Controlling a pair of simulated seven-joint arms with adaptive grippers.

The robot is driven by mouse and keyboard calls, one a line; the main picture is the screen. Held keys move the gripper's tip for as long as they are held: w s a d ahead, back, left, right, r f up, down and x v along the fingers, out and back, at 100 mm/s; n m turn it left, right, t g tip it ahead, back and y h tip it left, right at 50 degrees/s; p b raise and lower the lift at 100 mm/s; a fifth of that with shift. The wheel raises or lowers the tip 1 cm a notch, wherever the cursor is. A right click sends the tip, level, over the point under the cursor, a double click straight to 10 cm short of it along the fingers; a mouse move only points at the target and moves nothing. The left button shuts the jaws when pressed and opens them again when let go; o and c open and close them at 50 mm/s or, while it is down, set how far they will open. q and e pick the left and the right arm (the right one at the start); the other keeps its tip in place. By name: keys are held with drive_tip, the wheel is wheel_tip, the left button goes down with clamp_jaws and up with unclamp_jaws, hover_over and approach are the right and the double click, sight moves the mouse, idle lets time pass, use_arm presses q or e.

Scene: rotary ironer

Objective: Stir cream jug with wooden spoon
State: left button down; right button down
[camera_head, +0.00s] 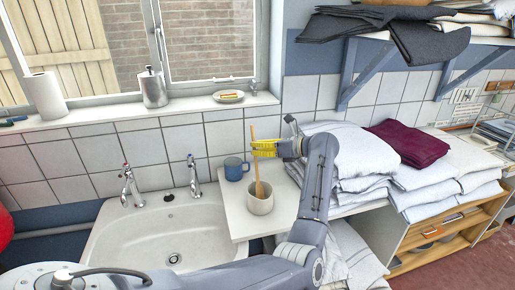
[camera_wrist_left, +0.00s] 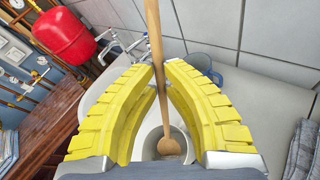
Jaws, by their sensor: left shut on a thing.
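The cream jug (camera_head: 260,205) stands upright on the white worktop right of the sink. The wooden spoon (camera_head: 257,172) stands nearly upright, with its lower end inside the jug's mouth. My left gripper (camera_head: 264,148) has its yellow fingers shut on the spoon's handle above the jug. In the left wrist view, the spoon (camera_wrist_left: 157,50) runs between the fingertips of my left gripper (camera_wrist_left: 159,75), and its round head shows within the rim of the jug (camera_wrist_left: 185,143). The fingers partly hide the jug there. My right gripper is not in view.
A blue mug (camera_head: 234,170) stands just behind the jug, near the tiled wall. The sink (camera_head: 150,235) with two taps is to the left. Folded white linen (camera_head: 350,155) is stacked to the right, beside my arm.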

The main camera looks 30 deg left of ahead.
use_arm(q)
drive_tip(key=shift+r, duration=0.1)
drive_tip(key=shift+w+a+r, duration=0.4)
drive_tip(key=shift+a+r, duration=0.05)
drive_tip(key=shift+r, duration=1)
drive_tip(key=shift+w+a+r, duration=0.4)
drive_tip(key=shift+a+r, duration=0.05)
drive_tip(key=shift+r, duration=0.95)
drive_tip(key=shift+w+a+r, duration=0.4)
drive_tip(key=shift+a+r, duration=0.05)
drive_tip(key=shift+r, duration=1)
drive_tip(key=shift+r, duration=0.1)
drive_tip(key=shift+r, duration=2.4)
drive_tip(key=shift+w+f, duration=0.1)
drive_tip(key=shift+f, duration=0.05)
